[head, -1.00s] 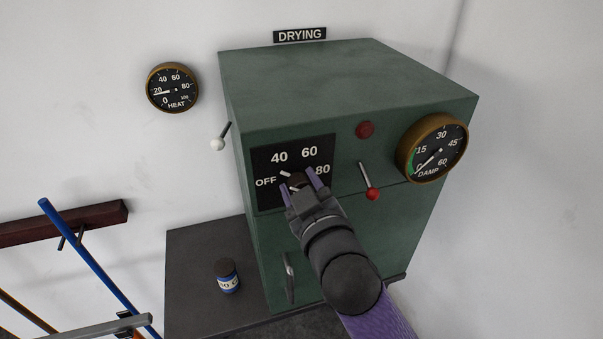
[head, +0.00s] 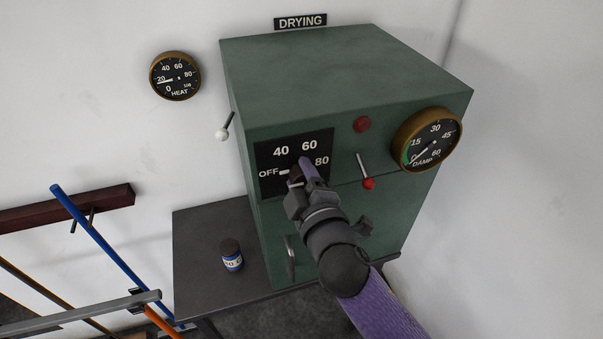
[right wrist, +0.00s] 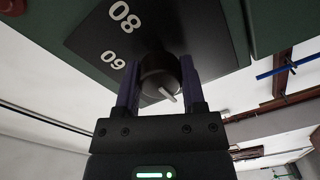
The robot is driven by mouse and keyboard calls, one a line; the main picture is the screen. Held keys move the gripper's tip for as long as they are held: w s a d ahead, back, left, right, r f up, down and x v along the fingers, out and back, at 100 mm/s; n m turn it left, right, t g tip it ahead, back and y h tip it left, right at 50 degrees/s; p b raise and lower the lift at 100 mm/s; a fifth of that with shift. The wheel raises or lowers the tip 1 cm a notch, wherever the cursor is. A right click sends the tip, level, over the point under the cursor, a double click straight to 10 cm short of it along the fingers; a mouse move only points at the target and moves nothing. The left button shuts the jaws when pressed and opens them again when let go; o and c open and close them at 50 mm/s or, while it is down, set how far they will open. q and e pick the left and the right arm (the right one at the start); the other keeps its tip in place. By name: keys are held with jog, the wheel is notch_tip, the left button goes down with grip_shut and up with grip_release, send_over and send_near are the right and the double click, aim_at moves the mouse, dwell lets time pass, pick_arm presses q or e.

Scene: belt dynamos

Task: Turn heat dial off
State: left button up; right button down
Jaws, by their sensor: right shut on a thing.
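The heat dial is a dark round knob with a white pointer, on a black plate (head: 322,147) marked OFF, 40, 60 and 80 on the front of the green dryer cabinet (head: 340,75). In the head view the knob is mostly hidden, but its white pointer (head: 284,172) lies level and points left at OFF. My right gripper (head: 302,171) is shut on the knob. In the right wrist view the knob (right wrist: 158,72) sits between the two purple fingers, its pointer showing. My left gripper is not in view.
A HEAT gauge (head: 175,76) hangs on the wall, its needle near 20. A DAMP gauge (head: 428,140), a red button (head: 362,124), a red-tipped lever (head: 367,184) and a white-tipped lever (head: 222,133) surround the plate. A jar (head: 231,257) stands on the dark table (head: 205,225).

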dwell(0.5)
jog(key=shift+c, duration=0.9)
grip_release()
jog(key=b+v, duration=0.1)
jog(key=v, duration=0.9)
jog(key=shift+b, duration=0.4)
jog(key=shift+a, duration=0.1)
